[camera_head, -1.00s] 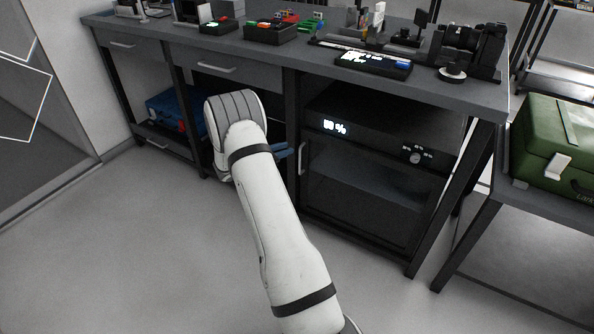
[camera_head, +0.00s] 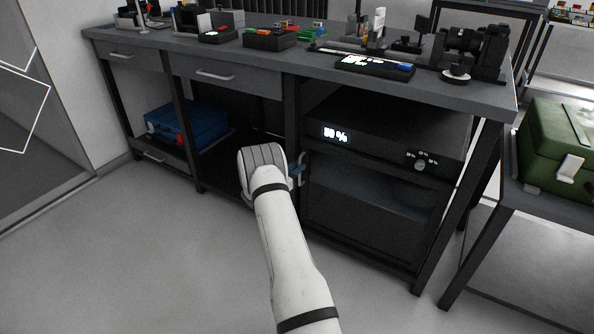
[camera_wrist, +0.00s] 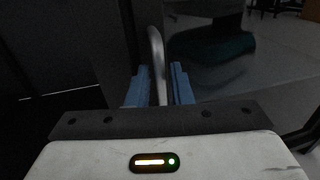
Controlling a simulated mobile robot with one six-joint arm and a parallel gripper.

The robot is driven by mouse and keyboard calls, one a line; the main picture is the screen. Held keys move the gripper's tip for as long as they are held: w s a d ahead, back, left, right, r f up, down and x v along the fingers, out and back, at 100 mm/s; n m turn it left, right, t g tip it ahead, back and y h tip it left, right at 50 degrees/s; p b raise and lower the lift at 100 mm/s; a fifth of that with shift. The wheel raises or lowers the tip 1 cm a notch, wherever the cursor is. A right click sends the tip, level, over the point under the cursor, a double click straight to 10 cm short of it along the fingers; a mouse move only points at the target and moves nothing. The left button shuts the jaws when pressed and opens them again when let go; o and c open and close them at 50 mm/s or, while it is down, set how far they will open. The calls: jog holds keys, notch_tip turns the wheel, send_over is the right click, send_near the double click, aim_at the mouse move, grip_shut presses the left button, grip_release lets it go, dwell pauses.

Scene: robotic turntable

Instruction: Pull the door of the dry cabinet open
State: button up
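The dry cabinet (camera_head: 385,128) is a dark box under the bench, with a lit percent display and a knob on its front. Its dark glass door (camera_head: 370,205) looks closed in the head view. The door's handle (camera_head: 302,168) is a silver bar on the door's left side. In the wrist view the handle (camera_wrist: 156,55) rises between the two blue fingers of my gripper (camera_wrist: 160,86). The fingers stand apart on either side of it, with narrow gaps showing.
The grey workbench (camera_head: 400,88) above carries small bins and instruments. A blue case (camera_head: 195,125) sits on the lower shelf at left. A green case (camera_head: 555,150) stands on a table at right. The floor in front of the cabinet is clear.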

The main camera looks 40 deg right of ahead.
jog(key=shift+d, duration=0.1)
grip_shut()
dwell(0.3)
